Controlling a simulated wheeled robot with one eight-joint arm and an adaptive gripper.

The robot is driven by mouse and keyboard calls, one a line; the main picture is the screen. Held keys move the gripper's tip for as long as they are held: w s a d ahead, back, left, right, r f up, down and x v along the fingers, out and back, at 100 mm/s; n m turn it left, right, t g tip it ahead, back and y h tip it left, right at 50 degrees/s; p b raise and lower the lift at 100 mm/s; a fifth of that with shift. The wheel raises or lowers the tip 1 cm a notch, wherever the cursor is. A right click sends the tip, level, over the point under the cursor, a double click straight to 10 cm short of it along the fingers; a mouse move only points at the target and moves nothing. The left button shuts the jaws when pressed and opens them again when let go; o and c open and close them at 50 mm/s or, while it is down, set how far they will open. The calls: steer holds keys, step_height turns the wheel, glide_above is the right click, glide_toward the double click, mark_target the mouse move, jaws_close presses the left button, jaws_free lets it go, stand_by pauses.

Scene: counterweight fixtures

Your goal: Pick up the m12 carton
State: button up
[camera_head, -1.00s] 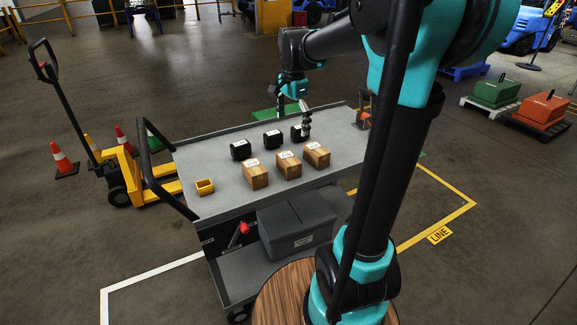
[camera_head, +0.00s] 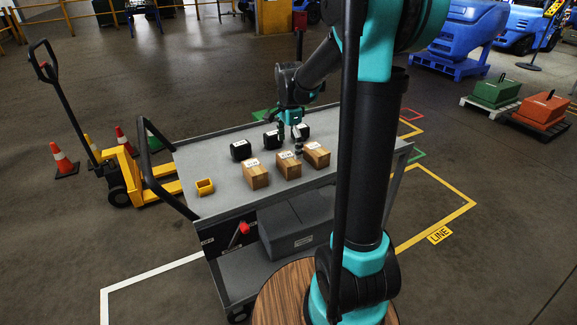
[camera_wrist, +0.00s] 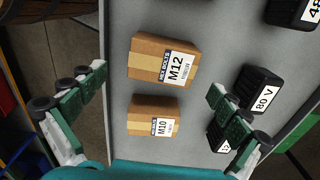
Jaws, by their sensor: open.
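The M12 carton (camera_wrist: 163,60) is a brown box with a white label, lying in the upper middle of the wrist view. By its place in the row it appears to be the middle carton (camera_head: 287,168) in the head view. My gripper (camera_head: 291,143) is open and empty above the cart, close to the row of cartons. In the wrist view my gripper (camera_wrist: 157,84) has its fingers spread wide, one on each side of the cartons. I cannot tell its exact height above them.
The M10 carton (camera_wrist: 153,118) sits beside the M12 carton. A third carton (camera_head: 255,175) stands at the row's left. Black blocks, including one marked 80 V (camera_wrist: 260,86), line the far side.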

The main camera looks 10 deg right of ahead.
mark_target(288, 158)
steer(key=shift+w+a+f, duration=0.1)
steer(key=shift+w+f, duration=0.05)
steer(key=shift+f, duration=2.5)
steer(key=c, duration=1.5)
steer(key=shift+c, duration=0.2)
steer(key=shift+r, duration=0.1)
